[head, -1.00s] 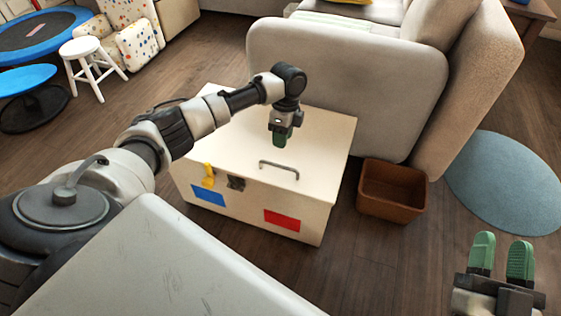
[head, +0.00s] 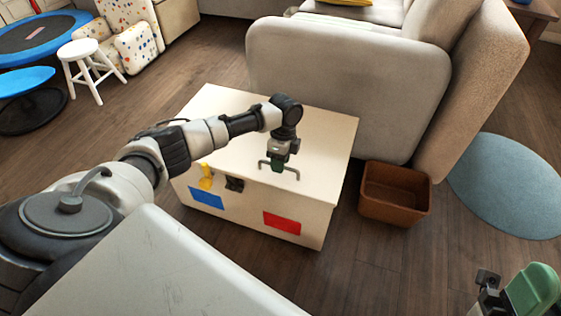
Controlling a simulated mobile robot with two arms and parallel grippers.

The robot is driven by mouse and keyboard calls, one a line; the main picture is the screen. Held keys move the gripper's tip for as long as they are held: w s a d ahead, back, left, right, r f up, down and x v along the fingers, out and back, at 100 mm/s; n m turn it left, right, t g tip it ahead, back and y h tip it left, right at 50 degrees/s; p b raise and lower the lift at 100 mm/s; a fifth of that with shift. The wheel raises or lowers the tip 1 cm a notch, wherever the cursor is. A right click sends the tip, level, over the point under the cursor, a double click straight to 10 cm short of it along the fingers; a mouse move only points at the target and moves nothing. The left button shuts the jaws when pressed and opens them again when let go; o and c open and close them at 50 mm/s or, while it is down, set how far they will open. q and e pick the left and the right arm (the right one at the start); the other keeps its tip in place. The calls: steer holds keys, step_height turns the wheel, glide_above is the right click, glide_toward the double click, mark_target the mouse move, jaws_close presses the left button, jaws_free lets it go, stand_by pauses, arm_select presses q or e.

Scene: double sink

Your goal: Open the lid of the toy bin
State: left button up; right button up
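The toy bin (head: 257,205) is a cream box with a blue and a red panel on its front. Its flat lid (head: 327,128) is closed. A dark handle (head: 296,172) stands on the lid near the front edge, and a dark latch with a yellow piece (head: 206,178) is at the front left. My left gripper (head: 277,167) points down at the handle, its green fingertips within or right behind the handle's outline. I cannot tell whether it touches or grips the handle. My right gripper (head: 517,293) is at the bottom right corner, partly cut off, away from the bin.
A brown open basket (head: 395,192) stands on the floor right of the bin. A light sofa (head: 345,85) is close behind the bin. A round blue rug (head: 510,185) lies at the right. A white stool (head: 90,67) stands at the upper left.

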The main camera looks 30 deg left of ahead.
arm_select(q)
jaws_close()
stand_by(0.4)
